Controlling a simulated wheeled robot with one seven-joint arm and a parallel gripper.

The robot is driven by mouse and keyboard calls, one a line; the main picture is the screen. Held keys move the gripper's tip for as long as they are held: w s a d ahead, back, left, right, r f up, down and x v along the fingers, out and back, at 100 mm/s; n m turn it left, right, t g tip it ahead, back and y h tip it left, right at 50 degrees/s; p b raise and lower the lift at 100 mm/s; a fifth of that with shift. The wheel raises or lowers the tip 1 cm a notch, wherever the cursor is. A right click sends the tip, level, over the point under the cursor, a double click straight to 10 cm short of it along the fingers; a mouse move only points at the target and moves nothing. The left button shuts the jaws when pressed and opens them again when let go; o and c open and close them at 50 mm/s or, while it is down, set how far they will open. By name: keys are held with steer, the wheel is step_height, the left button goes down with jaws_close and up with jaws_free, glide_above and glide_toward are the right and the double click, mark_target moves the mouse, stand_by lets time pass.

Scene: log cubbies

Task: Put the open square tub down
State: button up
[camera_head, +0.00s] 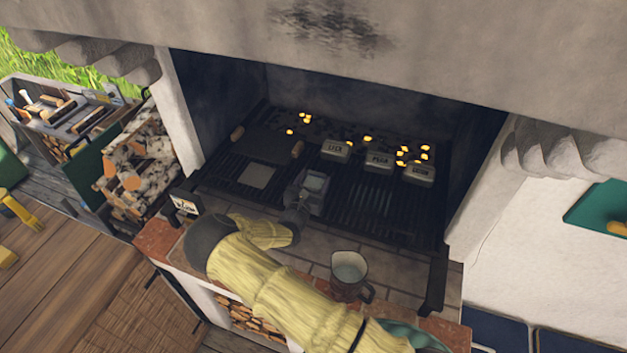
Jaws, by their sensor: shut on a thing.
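My gripper (308,195) is dark grey, at the end of my yellow-sleeved arm, over the front middle of the black grill grate (362,212). It is shut on the open square tub (315,182), a small grey box with a paler inside facing up. The tub looks roughly upright. My gripper hides part of it, and I cannot tell whether its base touches the grate.
A dark griddle plate (268,146) with wooden handles and a grey flat square (258,175) lie left on the grate. Several labelled blocks (378,161) stand behind, near glowing coals. A mug (348,274) stands on the tiled ledge in front. Bare grate lies right of the tub.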

steer(key=o, duration=0.7)
steer(key=shift+f, duration=0.2)
steer(key=shift+c, duration=0.2)
steer(key=o, duration=0.4)
steer(key=shift+o, duration=0.2)
steer(key=shift+r, duration=0.2)
steer(key=b+v, duration=0.4)
steer(key=v, duration=0.8)
